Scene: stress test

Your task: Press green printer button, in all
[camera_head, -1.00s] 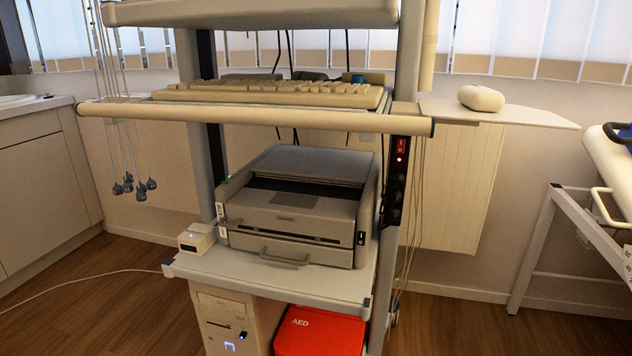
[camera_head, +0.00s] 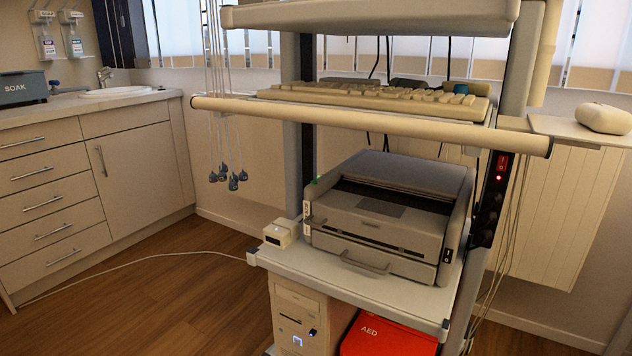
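The grey printer (camera_head: 385,218) sits on the cart's lower white shelf (camera_head: 340,282). A small green button (camera_head: 316,181) glows at the printer's upper left corner, and nothing covers it. Neither of my grippers shows in the head view.
The cart's front rail (camera_head: 370,123) runs across above the printer, below a keyboard (camera_head: 380,94). Leads with blue-grey ends (camera_head: 228,177) hang left of the printer. A small white box (camera_head: 281,233) stands beside it. A red AED case (camera_head: 385,336) is below. Floor (camera_head: 150,300) at left is mostly clear.

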